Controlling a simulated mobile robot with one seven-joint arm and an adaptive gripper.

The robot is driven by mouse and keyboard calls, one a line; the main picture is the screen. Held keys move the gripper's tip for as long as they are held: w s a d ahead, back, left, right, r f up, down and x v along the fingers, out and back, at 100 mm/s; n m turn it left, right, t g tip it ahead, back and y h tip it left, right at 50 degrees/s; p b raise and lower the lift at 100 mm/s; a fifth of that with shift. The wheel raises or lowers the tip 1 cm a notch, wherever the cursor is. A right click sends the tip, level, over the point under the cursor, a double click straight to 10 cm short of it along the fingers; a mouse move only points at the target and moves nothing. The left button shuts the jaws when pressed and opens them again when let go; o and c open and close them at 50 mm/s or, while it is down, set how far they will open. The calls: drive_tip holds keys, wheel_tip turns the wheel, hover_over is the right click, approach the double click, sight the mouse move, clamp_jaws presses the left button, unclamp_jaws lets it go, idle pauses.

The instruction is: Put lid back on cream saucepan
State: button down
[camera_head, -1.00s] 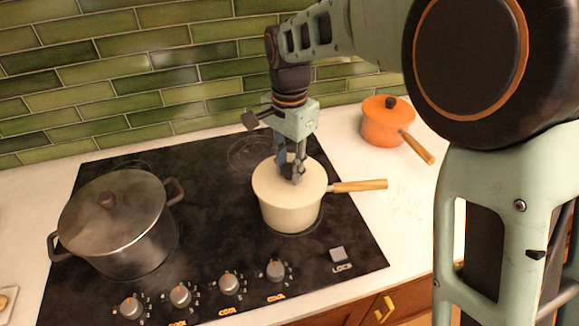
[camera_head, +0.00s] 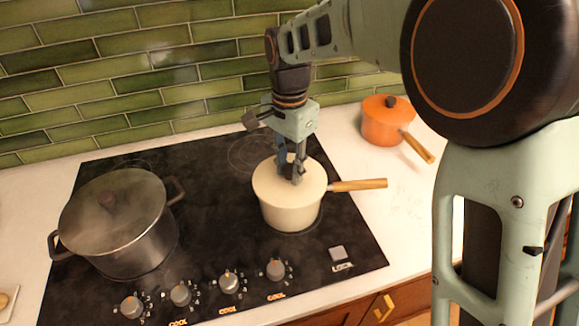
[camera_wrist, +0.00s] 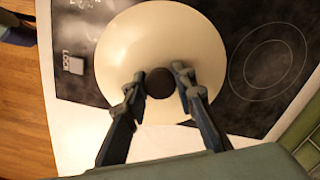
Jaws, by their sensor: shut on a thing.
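The cream saucepan (camera_head: 290,215) stands on the right part of the black hob, its wooden handle (camera_head: 358,185) pointing right. Its cream lid (camera_head: 268,182) covers the top and looks level on the rim; I cannot tell whether it is fully seated. The lid also fills much of the wrist view (camera_wrist: 150,40), hiding the pan below. My gripper (camera_head: 297,178) points down over the lid's centre. In the wrist view its two fingers are shut on the lid's dark round knob (camera_wrist: 160,83), one finger on each side.
A large dark pot (camera_head: 130,240) with a glass lid stands at the hob's left. An orange saucepan (camera_head: 381,128) sits on the white counter at the back right. Several control knobs (camera_head: 229,281) line the hob's front. A green tiled wall (camera_head: 150,70) rises behind.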

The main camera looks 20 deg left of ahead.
drive_tip(key=c, duration=1)
unclamp_jaws()
drive_tip(key=shift+c, duration=0.2)
drive_tip(key=shift+r, duration=0.1)
drive_tip(key=shift+r+p, duration=2.75)
drive_tip(key=shift+r, duration=0.7)
clamp_jaws()
drive_tip(key=shift+f, duration=0.15)
